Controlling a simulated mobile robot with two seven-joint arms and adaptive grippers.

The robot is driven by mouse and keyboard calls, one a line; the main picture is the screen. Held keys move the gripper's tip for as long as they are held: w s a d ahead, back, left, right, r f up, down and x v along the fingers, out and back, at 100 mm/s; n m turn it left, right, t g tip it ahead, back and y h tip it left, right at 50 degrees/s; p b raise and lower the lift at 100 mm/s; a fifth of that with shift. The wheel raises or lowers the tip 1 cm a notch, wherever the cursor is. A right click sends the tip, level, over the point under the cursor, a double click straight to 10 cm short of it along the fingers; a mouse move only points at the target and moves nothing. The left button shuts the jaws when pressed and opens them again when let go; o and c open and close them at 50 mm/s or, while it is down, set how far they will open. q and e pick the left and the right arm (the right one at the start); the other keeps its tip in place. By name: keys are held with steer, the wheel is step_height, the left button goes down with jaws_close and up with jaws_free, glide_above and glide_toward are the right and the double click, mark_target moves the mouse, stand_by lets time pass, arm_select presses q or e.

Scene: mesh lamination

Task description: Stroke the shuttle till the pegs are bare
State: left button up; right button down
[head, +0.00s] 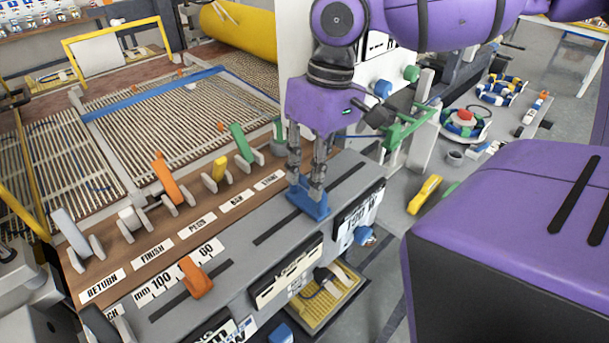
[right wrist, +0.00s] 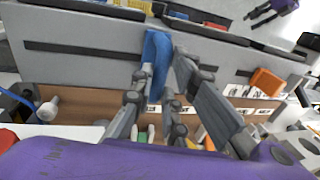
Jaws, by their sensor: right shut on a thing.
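My right gripper (head: 312,190) is shut on a blue slider handle (head: 308,206) at a slot in the grey front ledge (head: 240,264). The right wrist view shows the blue handle (right wrist: 155,52) between the fingers, beside the long dark slot. A label reading PEGS (head: 197,226) is on the brown strip behind the ledge, among labels such as RETURN (head: 102,287) and FINISH (head: 152,252). I cannot tell which part is the shuttle or which are the pegs. My left gripper is in neither view.
An orange slider (head: 196,278) sits by the mm scale, left of my right gripper. Orange (head: 168,178), yellow (head: 219,168) and green (head: 241,143) levers stand along the brown strip. Beyond lies a slatted bed (head: 175,118) with a blue bar (head: 155,95) and a yellow roll (head: 240,32).

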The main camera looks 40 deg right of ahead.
steer(key=c, duration=1.7)
jaws_free()
steer(key=shift+c, duration=0.2)
step_height(320, 180, up, 10)
